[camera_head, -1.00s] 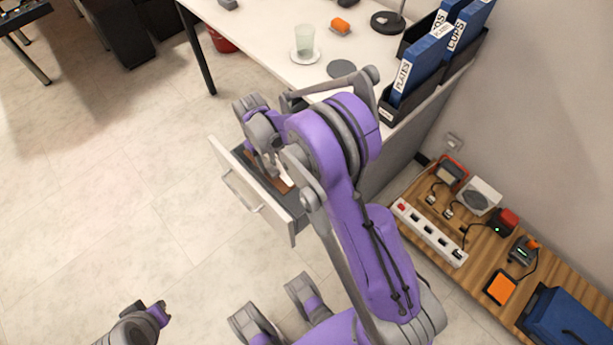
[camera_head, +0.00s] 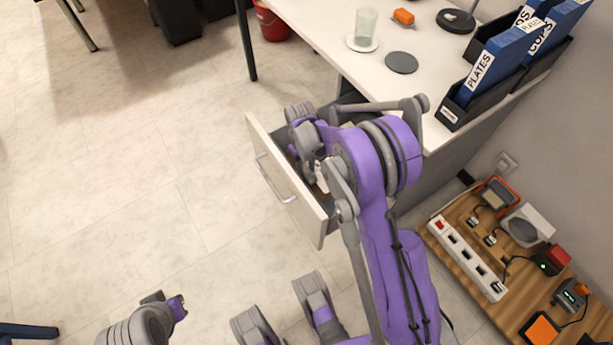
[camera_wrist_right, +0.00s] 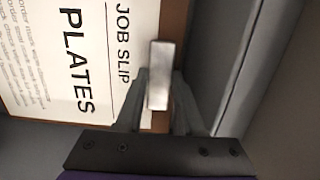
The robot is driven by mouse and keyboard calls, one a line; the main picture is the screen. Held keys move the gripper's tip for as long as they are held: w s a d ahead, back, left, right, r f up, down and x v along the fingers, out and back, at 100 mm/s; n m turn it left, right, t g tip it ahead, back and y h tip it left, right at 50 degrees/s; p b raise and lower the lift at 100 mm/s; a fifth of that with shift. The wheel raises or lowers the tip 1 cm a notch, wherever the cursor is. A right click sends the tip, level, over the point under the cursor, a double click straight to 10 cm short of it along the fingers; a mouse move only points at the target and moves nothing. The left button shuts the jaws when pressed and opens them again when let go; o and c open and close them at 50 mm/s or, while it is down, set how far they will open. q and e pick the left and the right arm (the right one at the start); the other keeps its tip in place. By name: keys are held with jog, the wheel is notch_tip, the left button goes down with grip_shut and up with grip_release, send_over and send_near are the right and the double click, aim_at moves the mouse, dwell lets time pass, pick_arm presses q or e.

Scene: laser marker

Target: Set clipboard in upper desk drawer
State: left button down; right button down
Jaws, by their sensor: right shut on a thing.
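The clipboard (camera_wrist_right: 75,60) is a brown board with a white sheet reading "JOB SLIP" and "PLATES" and a metal clip, filling the upper left of the right wrist view. My right gripper (camera_wrist_right: 155,105) is shut on its clip end. In the head view, my right gripper (camera_head: 318,172) is low over or inside the open desk drawer (camera_head: 280,188), which has a pale front and a bar handle. My arm hides most of the clipboard there, so whether it rests on the drawer floor cannot be told. My left gripper (camera_head: 178,306) is at the lower left, away from the drawer; its jaws are unclear.
The white desk (camera_head: 320,25) carries a glass (camera_head: 366,25), a dark round coaster (camera_head: 401,62) and blue binders (camera_head: 497,65) in a black holder. A wooden board (camera_head: 515,295) with chargers and a power strip is at the right.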

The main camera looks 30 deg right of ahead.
notch_tip(320, 180, down, 5)
jog(key=shift+f+b, duration=0.15)
jog(key=shift+b, duration=0.4)
jog(key=c, duration=1)
grip_release()
jog(key=o, duration=0.5)
jog(key=shift+r, duration=0.2)
jog(key=r+p, duration=0.1)
jog(key=r, duration=0.3)
jog(key=w+r, duration=0.1)
jog(key=r, duration=0.3)
jog(key=r+p, duration=0.1)
jog(key=r, duration=0.2)
jog(key=shift+w+a+r+p, duration=0.1)
jog(key=shift+w+r+p, duration=0.1)
jog(key=shift+r+p, duration=0.2)
